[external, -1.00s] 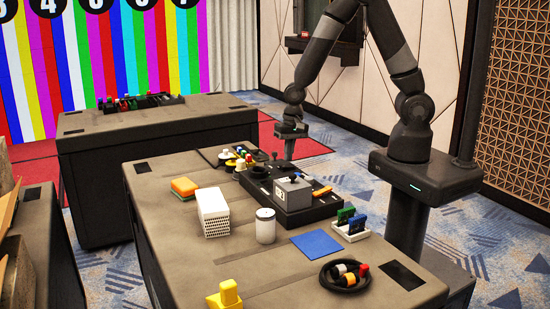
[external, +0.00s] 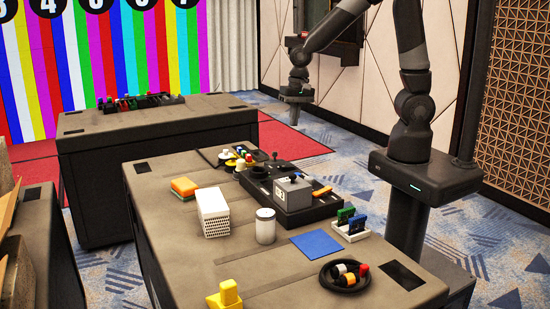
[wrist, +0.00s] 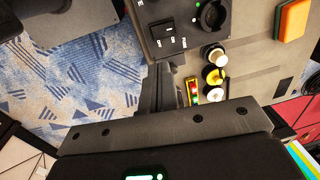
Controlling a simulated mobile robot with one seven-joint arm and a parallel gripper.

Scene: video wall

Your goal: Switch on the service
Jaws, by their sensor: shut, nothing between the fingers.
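A black console (external: 285,200) lies on the near table, with a joystick and a grey box (external: 293,190) on it. In the wrist view the console's end (wrist: 152,18) shows at the top, with a black rocker switch (wrist: 168,38) between small white labels. The labels are too small to read surely, and I cannot tell the switch's position. A round black knob or socket (wrist: 212,15) is beside it. My gripper (external: 292,113) is raised beyond the table's far right edge, apart from the console. Its fingers (wrist: 163,85) are shut and empty, below the switch in the wrist view.
White and yellow round pieces (wrist: 215,76) stand beside the console. An orange block (external: 184,188), white perforated box (external: 213,212), white canister (external: 265,226), blue mat (external: 316,245) and black dish (external: 345,276) are on the table. Patterned carpet is open behind.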

